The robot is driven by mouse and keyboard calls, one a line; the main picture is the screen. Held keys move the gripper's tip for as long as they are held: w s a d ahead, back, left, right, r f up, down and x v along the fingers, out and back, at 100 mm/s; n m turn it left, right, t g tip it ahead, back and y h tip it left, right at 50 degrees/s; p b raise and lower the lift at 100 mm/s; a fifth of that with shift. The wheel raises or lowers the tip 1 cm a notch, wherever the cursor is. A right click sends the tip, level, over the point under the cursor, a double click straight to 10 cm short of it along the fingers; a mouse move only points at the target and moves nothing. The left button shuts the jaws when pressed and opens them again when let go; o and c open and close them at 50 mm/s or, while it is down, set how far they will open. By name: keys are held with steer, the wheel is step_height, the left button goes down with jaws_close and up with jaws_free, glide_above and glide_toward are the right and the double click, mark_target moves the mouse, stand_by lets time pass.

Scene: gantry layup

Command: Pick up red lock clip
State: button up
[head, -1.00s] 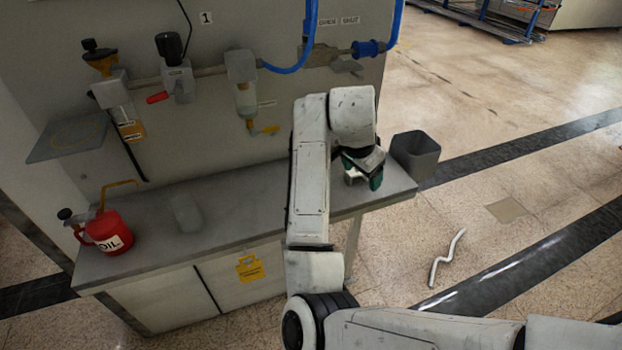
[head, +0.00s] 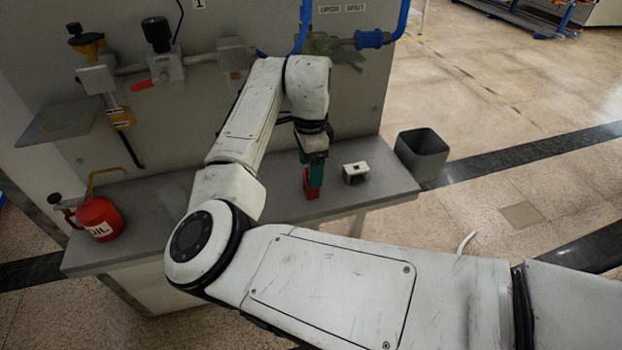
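The red lock clip (head: 311,191) is a small red piece on the right part of the grey bench top, upright at the lower end of my gripper. My gripper (head: 314,178) points down from above, with its green fingers at the clip. One green finger covers part of the clip. The view is too small to tell whether the fingers are closed on it or only around it, or whether the clip still touches the bench.
A small white block with a dark hole (head: 356,173) stands on the bench right of my gripper. A grey bin (head: 423,157) is beyond the bench's right end. A red oil can (head: 98,217) stands at the left. Valves and pipes (head: 165,68) line the wall behind.

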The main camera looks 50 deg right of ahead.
mark_target(312, 194)
steer(key=shift+d+f+p, duration=0.1)
steer(key=shift+f+p, duration=0.55)
steer(key=shift+f, duration=2.3)
steer(key=shift+c, duration=0.3)
steer(key=c, duration=1)
steer(key=shift+r, duration=0.1)
